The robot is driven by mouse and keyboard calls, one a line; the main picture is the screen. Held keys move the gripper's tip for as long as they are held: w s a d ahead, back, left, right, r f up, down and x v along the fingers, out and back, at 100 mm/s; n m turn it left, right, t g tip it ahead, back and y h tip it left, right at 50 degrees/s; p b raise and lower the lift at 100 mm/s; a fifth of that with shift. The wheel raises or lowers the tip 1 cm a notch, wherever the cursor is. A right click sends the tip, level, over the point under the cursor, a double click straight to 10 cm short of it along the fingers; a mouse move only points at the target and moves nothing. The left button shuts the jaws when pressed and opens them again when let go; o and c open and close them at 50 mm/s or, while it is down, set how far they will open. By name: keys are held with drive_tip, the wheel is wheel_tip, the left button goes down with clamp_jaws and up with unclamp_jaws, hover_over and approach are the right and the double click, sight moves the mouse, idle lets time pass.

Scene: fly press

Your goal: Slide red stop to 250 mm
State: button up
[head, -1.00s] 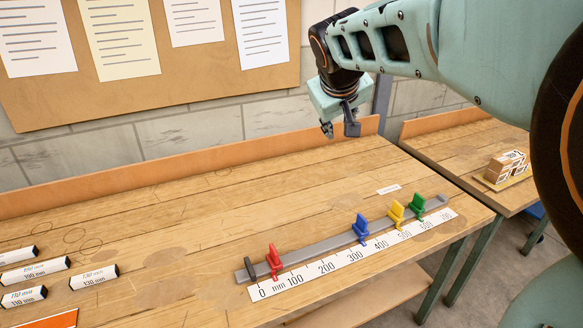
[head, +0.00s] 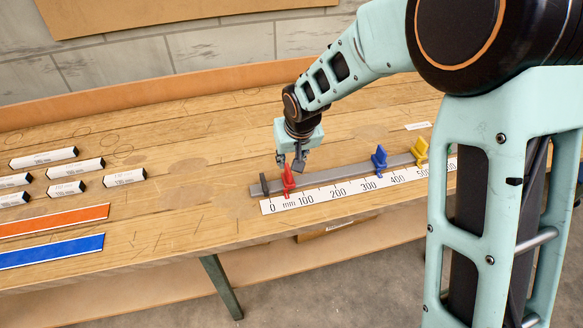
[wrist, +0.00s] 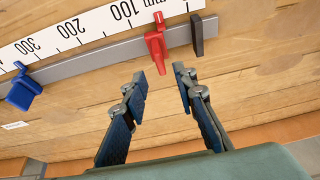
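The red stop (head: 288,181) sits on the grey rail (head: 334,174), with its pointer between 0 and 100 on the white scale (head: 355,187). In the wrist view the red stop (wrist: 155,46) stands just beyond the fingertips, roughly in line with the gap between them. My gripper (head: 290,164) is over the left end of the rail, pointing down. In the wrist view my gripper (wrist: 160,76) is open and empty, and its fingers look apart from the stop. The 250 position, between 200 and 300, is clear of stops.
A dark end block (head: 264,184) is close left of the red stop. My arm hides the rail's right end. Labelled blocks (head: 75,169) and coloured strips (head: 50,251) lie left.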

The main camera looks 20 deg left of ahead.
sight(288, 171)
drive_tip(key=x, duration=0.8)
drive_tip(key=shift+w+f, duration=0.15)
drive_tip(key=shift+f, duration=0.15)
drive_tip(key=shift+c, duration=0.6)
clamp_jaws()
